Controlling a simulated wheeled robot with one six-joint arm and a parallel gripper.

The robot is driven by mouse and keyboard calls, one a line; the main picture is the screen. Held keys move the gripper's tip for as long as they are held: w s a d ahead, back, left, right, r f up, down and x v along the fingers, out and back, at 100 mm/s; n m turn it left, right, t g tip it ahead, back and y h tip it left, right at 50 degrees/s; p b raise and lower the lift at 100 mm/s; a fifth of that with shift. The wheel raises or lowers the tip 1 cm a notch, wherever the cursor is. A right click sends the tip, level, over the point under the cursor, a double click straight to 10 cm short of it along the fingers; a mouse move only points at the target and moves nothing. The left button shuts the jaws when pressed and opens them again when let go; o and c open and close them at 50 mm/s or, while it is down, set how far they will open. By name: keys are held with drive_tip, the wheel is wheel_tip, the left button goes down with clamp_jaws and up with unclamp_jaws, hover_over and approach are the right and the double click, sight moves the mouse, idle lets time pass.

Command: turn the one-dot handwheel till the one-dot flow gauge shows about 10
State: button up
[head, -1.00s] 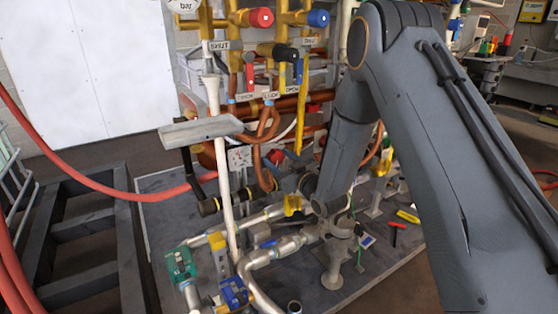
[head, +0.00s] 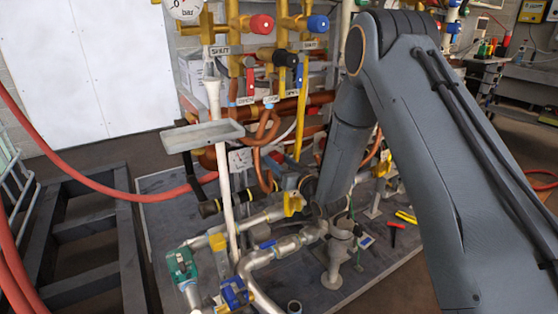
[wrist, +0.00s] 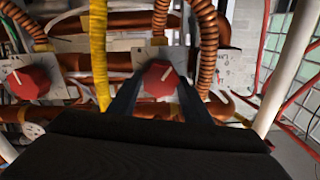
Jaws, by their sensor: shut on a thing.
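In the wrist view, my gripper (wrist: 155,84) is shut on a red faceted handwheel (wrist: 158,76), one finger on each side. A white line on this wheel leans up and to the right. A second red handwheel (wrist: 30,81) is to the left, its white line leaning up-left. I cannot make out dots on either wheel, so I cannot tell which is the one-dot handwheel. No flow gauge is readable. In the head view, my arm and nearby pipes hide most of the gripper and the held wheel.
A yellow pipe (wrist: 98,50) stands left of the gripper, and ribbed copper hoses rise behind. In the head view, a pressure gauge (head: 186,9) marked bar is at the top. A grey tray (head: 202,135) and a white pipe (head: 222,180) stand left of my arm.

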drive_tip(key=m+p, duration=0.1)
drive_tip(key=m, duration=0.2)
drive_tip(key=shift+m, duration=0.4)
drive_tip(key=shift+d+f+m+p, duration=0.1)
drive_tip(key=shift+m+p, duration=0.35)
drive_tip(key=shift+m, duration=1.35)
drive_tip(key=o, duration=0.8)
drive_tip(key=v, duration=0.7)
drive_tip(key=shift+s+d, duration=0.3)
